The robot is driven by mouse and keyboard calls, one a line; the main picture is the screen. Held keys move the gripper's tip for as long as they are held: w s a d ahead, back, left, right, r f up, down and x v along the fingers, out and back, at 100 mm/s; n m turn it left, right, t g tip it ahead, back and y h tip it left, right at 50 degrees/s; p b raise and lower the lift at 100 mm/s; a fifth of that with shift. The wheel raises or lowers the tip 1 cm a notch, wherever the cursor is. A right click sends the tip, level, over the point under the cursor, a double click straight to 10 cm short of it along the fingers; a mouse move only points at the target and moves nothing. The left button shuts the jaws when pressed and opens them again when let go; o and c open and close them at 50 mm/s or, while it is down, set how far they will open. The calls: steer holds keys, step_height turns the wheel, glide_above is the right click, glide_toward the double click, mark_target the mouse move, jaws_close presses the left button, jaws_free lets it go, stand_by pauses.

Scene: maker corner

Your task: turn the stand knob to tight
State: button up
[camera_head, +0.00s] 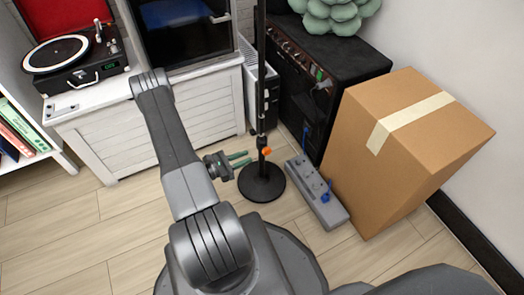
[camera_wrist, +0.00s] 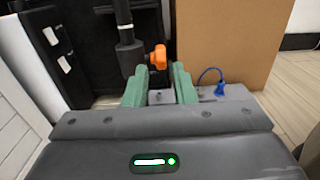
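A black stand (camera_head: 261,120) with a round base (camera_head: 262,185) stands upright on the floor in the head view. Its orange knob (camera_head: 266,151) sits low on the pole, on the right side. In the wrist view the knob (camera_wrist: 158,57) shows just beyond and between the green fingertips, beside the dark pole collar (camera_wrist: 129,55). My gripper (camera_head: 243,159) is to the left of the pole at about knob height. In the wrist view my gripper (camera_wrist: 160,82) has its fingers apart with a gap between them, and nothing is visibly held.
A grey power strip (camera_head: 316,193) with a blue plug lies right of the stand base. A cardboard box (camera_head: 390,170) and a black amplifier (camera_head: 315,80) stand behind and right. A white cabinet (camera_head: 120,135) with a turntable (camera_head: 85,60) is at left. Wooden floor is clear at lower left.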

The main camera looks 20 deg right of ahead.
mark_target(266, 149)
steer(key=shift+w+d+b, duration=0.15)
steer(key=shift+d+b, duration=0.3)
steer(key=shift+d, duration=1.75)
steer(key=shift+w+d+b, duration=0.15)
steer(key=shift+d+b, duration=0.25)
steer(key=shift+d, duration=1.75)
steer(key=shift+c, duration=0.4)
jaws_close()
